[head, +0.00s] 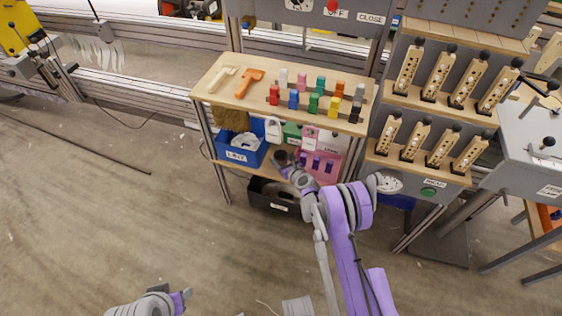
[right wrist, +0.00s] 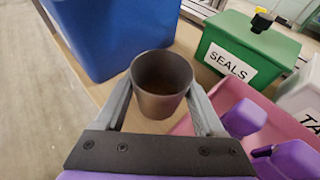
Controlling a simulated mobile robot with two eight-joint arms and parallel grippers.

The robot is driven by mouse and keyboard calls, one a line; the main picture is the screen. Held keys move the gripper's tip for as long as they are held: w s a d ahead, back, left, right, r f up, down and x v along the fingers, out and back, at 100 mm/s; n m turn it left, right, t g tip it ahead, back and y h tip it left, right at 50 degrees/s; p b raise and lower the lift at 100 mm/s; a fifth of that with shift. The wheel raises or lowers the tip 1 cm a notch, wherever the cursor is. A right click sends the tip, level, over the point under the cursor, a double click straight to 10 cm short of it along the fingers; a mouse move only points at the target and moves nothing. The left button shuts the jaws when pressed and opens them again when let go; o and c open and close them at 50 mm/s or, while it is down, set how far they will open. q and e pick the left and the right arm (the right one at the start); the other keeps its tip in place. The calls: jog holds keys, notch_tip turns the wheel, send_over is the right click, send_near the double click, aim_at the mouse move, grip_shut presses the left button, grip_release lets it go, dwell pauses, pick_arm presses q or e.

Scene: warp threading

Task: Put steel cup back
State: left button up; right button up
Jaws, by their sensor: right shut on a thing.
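The steel cup (right wrist: 162,82) is a dark grey, open-topped cup between the two fingers of my right gripper (right wrist: 160,110) in the right wrist view. The fingers press on its sides, and its mouth faces the camera. In the head view the right gripper (head: 288,166) reaches to the lower wooden shelf (head: 234,176), and the cup (head: 280,158) shows as a small dark round shape there. The cup is over the wood between the blue bin and the pink tray. I cannot tell whether its base touches the shelf. My left gripper is not in view; only a grey and purple arm part shows at bottom left.
The blue bin (head: 243,155) stands left of the cup. The green SEALS box (right wrist: 246,48) is behind right, and the pink tray (right wrist: 226,92) with purple pieces is right. A black bin (head: 262,192) sits below. The upper shelf (head: 216,84) holds coloured blocks above.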

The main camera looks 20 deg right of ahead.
jog(key=shift+f, duration=0.55)
jog(key=shift+f+b, duration=0.4)
jog(key=shift+b, duration=0.15)
jog(key=o, duration=1.5)
jog(key=shift+s+a, duration=0.1)
jog(key=shift+s, duration=0.05)
jog(key=shift+o, duration=0.2)
